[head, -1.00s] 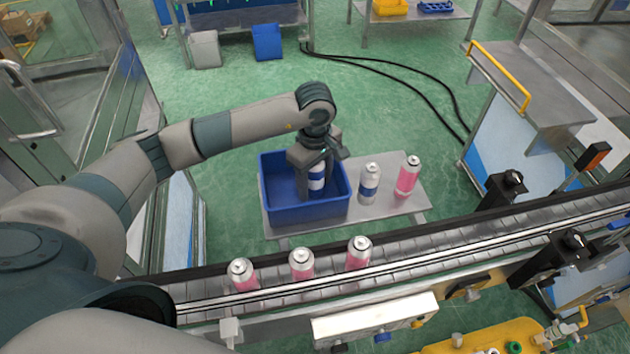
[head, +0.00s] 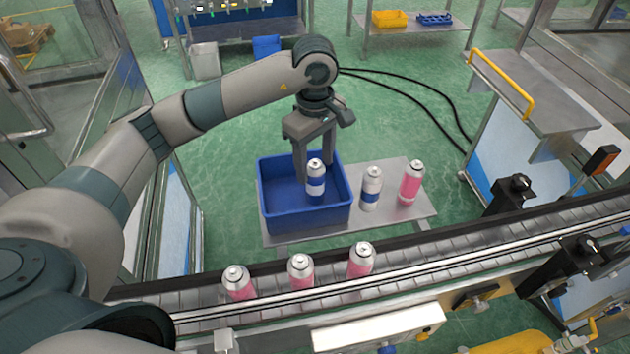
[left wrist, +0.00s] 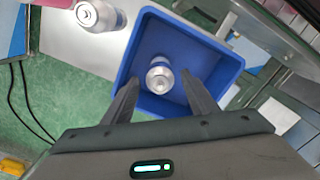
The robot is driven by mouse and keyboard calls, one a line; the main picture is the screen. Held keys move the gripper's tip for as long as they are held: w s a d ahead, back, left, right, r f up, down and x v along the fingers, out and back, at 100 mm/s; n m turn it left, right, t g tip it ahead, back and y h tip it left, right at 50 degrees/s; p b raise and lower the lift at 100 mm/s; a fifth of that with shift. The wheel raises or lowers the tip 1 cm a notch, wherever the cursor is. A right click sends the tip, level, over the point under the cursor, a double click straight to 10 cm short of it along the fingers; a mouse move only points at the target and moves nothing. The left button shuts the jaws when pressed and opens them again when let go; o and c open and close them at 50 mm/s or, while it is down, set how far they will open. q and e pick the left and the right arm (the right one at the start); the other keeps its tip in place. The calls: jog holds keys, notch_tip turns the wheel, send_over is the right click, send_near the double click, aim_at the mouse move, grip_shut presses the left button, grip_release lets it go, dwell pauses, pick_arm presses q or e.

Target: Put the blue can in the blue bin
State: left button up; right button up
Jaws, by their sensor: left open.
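A white can with a blue band (head: 315,181) stands upright inside the blue bin (head: 277,222), toward its right side. Its silver top (left wrist: 160,78) shows in the left wrist view, with the bin wall (left wrist: 215,70) around it. My left gripper (head: 315,168) is open above the bin, fingers pointing down, its tips close to the can's upper part. In the left wrist view the fingers (left wrist: 160,100) are spread apart, one on each side of the can. A second blue-banded can (head: 371,189) stands on the small table outside the bin. My right gripper is not in view.
A pink can (head: 411,184) stands at the right of the small metal table (head: 415,213). Several pink cans (head: 300,272) are on the conveyor (head: 420,252) in front. A yellow-railed stand (head: 530,95) is at the right.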

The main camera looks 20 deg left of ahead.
pick_arm(q)
jog(key=shift+r+b, duration=0.5)
jog(key=shift+r, duration=1.35)
